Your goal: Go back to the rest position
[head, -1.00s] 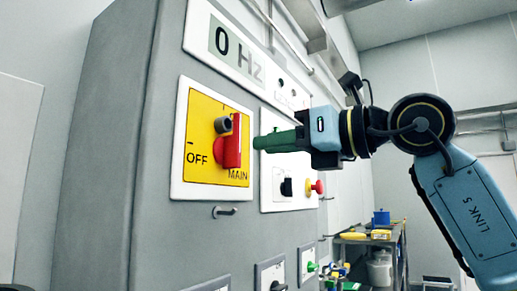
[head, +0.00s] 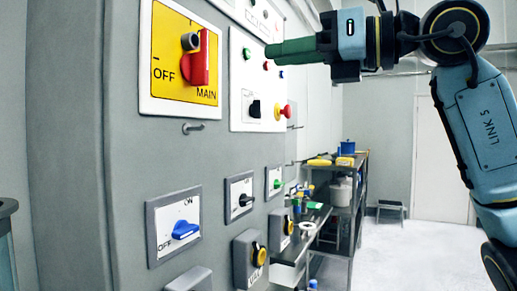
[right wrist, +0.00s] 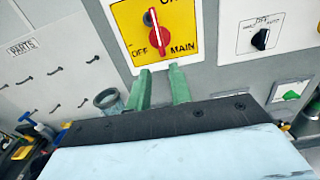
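My right gripper (head: 270,50) has green fingers and is in the air in front of the grey control cabinet (head: 75,150). In the head view its tip is right of the red main switch (head: 200,58) on its yellow plate, apart from it. In the right wrist view the two fingertips (right wrist: 160,80) stand apart with nothing between them, below the red switch (right wrist: 157,32). The switch handle is upright, its lower end beside MAIN. My left gripper is not in view.
The cabinet bears a blue OFF/ON switch (head: 184,230), a black selector (head: 242,200) and a red stop button (head: 284,111) on yellow. A shelf (head: 345,205) with bottles and tools stands behind.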

